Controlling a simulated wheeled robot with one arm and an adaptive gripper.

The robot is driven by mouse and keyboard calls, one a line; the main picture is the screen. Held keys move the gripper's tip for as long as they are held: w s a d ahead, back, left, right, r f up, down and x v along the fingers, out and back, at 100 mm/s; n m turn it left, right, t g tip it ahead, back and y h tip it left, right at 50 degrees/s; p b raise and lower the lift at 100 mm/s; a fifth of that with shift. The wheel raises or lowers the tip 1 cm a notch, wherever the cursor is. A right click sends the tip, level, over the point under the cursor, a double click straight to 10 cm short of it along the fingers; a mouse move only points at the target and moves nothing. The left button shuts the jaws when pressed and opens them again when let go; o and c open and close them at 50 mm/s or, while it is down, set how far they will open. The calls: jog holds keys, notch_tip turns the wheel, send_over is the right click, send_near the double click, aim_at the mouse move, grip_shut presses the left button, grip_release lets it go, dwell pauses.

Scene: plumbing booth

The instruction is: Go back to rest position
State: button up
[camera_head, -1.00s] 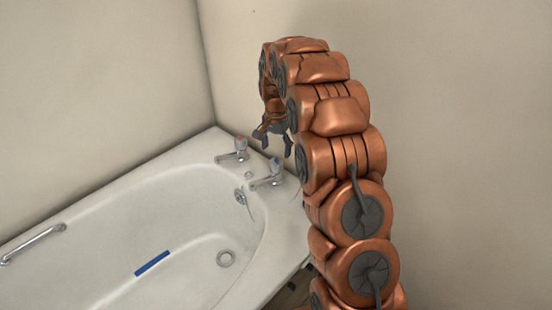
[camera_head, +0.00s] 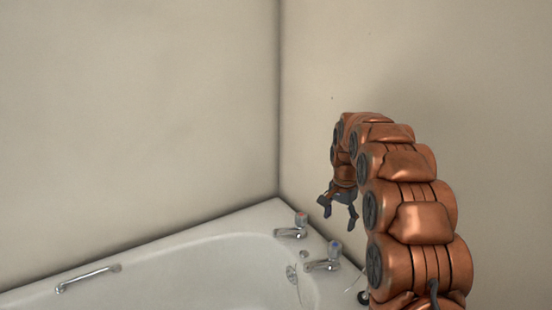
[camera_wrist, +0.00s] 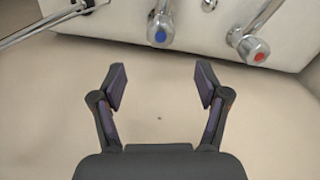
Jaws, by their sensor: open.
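My gripper (camera_head: 338,214) hangs from my copper-coloured arm, above and beyond the tap end of the bath, close to the right wall. In the wrist view my gripper (camera_wrist: 161,88) has its two fingers spread wide with nothing between them. The tap with the blue mark (camera_head: 326,259) and the tap with the red mark (camera_head: 294,228) stand on the bath's rim. Both also show at the top of the wrist view, the blue-marked tap (camera_wrist: 160,28) near the middle and the red-marked tap (camera_wrist: 250,44) to its right, apart from the fingers.
The white bath (camera_head: 190,262) fills the lower left, with a metal grab rail (camera_head: 88,277) on its edge. Plain walls (camera_head: 140,110) meet in a corner behind it. A drain fitting (camera_head: 291,274) sits at the tap end. The space above the bath is free.

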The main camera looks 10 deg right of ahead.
jog(key=s+a+r+n, duration=0.2)
jog(key=s+a, duration=0.1)
jog(key=s, duration=0.4)
jog(key=s+a+r+n+g, duration=0.1)
jog(key=s+a+r+n, duration=0.15)
jog(key=s, duration=0.45)
jog(key=s+a+r+n, duration=0.1)
jog(key=s+a, duration=0.2)
jog(key=s, duration=0.3)
jog(key=s+a+f+n+g, duration=0.1)
jog(key=s+a+n, duration=0.15)
jog(key=s, duration=0.95)
jog(key=s+a+f+n+g, duration=0.1)
jog(key=s+a+n, duration=0.15)
jog(key=s, duration=0.85)
notch_tip(320, 180, up, 19)
jog(key=t+p, duration=0.1)
jog(key=p, duration=1.7)
jog(key=shift+s+d+r, duration=0.2)
jog(key=shift+s+d, duration=0.05)
jog(key=shift+d, duration=0.1)
jog(key=shift+n, duration=0.25)
